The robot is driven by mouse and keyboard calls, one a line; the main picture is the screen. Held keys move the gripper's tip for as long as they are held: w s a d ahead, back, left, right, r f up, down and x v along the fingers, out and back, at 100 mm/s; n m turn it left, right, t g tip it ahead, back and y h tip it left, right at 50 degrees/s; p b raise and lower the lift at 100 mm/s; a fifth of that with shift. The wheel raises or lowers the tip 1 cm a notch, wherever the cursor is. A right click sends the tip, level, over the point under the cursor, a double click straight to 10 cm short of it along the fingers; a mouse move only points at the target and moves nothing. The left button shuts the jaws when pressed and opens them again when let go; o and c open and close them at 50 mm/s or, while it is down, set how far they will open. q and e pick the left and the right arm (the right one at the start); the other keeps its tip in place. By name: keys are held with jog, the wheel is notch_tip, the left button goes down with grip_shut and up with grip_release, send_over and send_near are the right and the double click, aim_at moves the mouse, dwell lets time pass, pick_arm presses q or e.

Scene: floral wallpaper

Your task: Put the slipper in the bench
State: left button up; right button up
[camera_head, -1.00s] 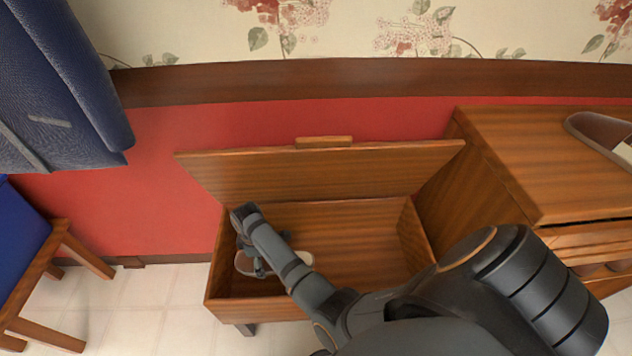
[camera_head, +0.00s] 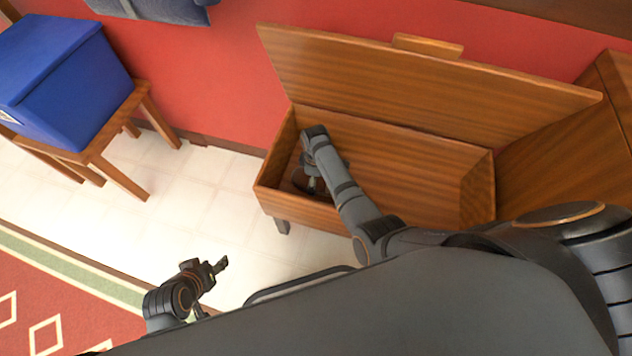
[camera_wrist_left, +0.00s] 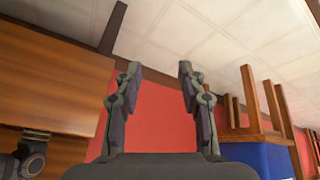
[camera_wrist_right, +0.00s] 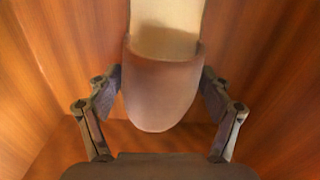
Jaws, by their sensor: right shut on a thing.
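The wooden bench (camera_head: 470,190) stands with its lid (camera_head: 420,80) raised and its box open. My right gripper (camera_head: 312,185) reaches down into the left end of the box. In the right wrist view it (camera_wrist_right: 160,95) is shut on a slipper (camera_wrist_right: 160,85) with a brown rounded toe and a cream insole, its fingers on either side of the toe. The box's wooden walls surround it there. In the head view my arm mostly hides this slipper. My left gripper (camera_head: 217,268) is open and empty above the floor, left of the bench; its spread fingers show in the left wrist view (camera_wrist_left: 160,85).
A blue box (camera_head: 65,85) sits on a wooden stool (camera_head: 120,150) at the left. A wooden cabinet (camera_head: 575,150) adjoins the bench on the right. A red patterned rug (camera_head: 50,300) lies at lower left. The tiled floor between stool and bench is clear.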

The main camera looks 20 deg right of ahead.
jog(key=shift+f, duration=0.75)
pick_arm(q)
jog(key=shift+w+t, duration=0.5)
jog(key=shift+w, duration=0.1)
pick_arm(e)
jog(key=shift+r, duration=0.1)
jog(key=o, duration=1.2)
jog(key=shift+c, duration=0.2)
pick_arm(q)
jog(key=shift+w+r, duration=0.2)
jog(key=shift+w, duration=0.1)
